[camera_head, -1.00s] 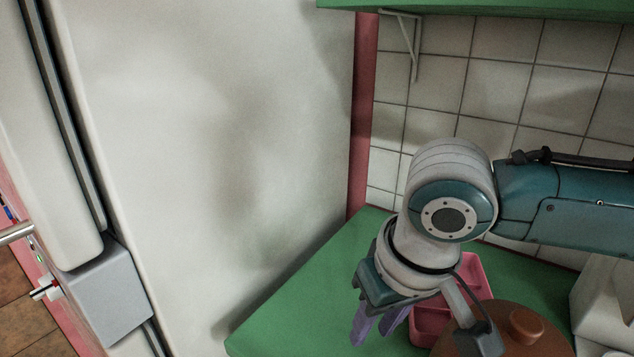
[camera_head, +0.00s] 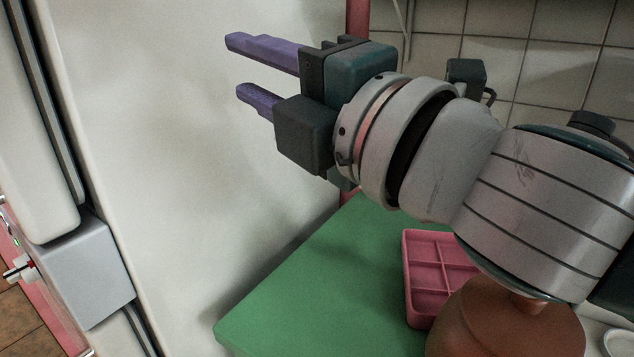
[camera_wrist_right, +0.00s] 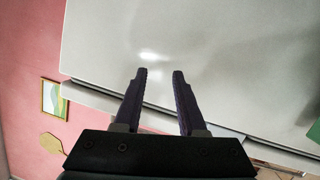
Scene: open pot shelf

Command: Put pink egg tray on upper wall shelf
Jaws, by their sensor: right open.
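The pink egg tray (camera_head: 425,275) lies on the green counter in the head view, with several compartments showing. Its right part is hidden behind my right arm and a brown pot. My right gripper (camera_head: 245,70) is open and empty, raised above the counter and up and left of the tray, with its purple fingers pointing left at the white fridge. It also shows open in the right wrist view (camera_wrist_right: 160,75), with nothing between the fingers. The upper wall shelf does not show now; only part of a bracket shows at the top. My left gripper is not in view.
The brown pot (camera_head: 510,325) with a knobbed lid stands right in front of the tray. The white fridge (camera_head: 210,180) stands left of the green counter (camera_head: 310,285). The counter's left part is clear. A tiled wall (camera_head: 560,85) is behind.

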